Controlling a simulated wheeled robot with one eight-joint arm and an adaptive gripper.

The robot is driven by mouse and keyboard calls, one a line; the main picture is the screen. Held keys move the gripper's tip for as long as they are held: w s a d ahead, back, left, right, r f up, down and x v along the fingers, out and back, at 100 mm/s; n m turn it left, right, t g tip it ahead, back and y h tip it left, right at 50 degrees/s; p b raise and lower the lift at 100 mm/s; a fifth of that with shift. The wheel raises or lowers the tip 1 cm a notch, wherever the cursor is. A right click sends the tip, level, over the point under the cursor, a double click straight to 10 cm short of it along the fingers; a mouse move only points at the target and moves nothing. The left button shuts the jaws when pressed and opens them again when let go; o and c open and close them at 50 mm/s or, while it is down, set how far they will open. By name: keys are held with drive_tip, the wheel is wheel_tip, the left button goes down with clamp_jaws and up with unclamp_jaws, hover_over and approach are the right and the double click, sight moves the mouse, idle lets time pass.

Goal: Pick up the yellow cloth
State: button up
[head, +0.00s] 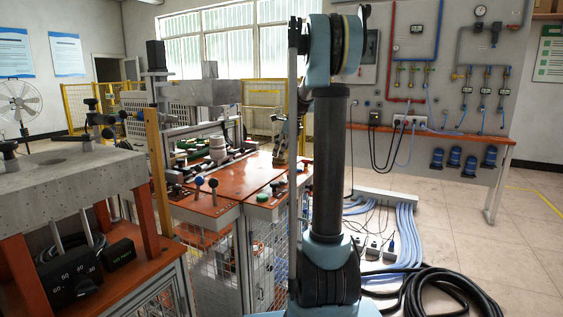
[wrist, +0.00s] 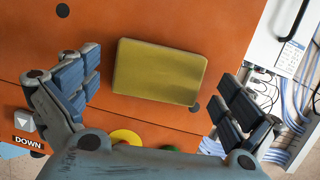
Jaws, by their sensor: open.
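The yellow cloth (wrist: 160,72) shows in the wrist view as a flat, folded rectangular pad on an orange surface (wrist: 135,25). My gripper (wrist: 156,82) is open, with one blue-padded finger on the left and one on the right of the cloth. There is a gap on each side, and the fingers do not touch it. How high the fingers are above the surface I cannot tell. In the head view I cannot make out the cloth, and my own arm covers part of the orange worktop.
A yellow round button (wrist: 125,136) and a DOWN button (wrist: 27,122) are near my gripper's base. A white cabinet (wrist: 285,30) and blue hoses are to the right. In the head view, lever knobs stand on the orange worktop (head: 205,203), and black cables (head: 445,290) lie on the floor.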

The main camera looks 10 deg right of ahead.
drive_tip(key=shift+f, duration=0.15)
drive_tip(key=c, duration=1)
wheel_tip(320, 180, up, 10)
drive_tip(key=shift+r, duration=0.1)
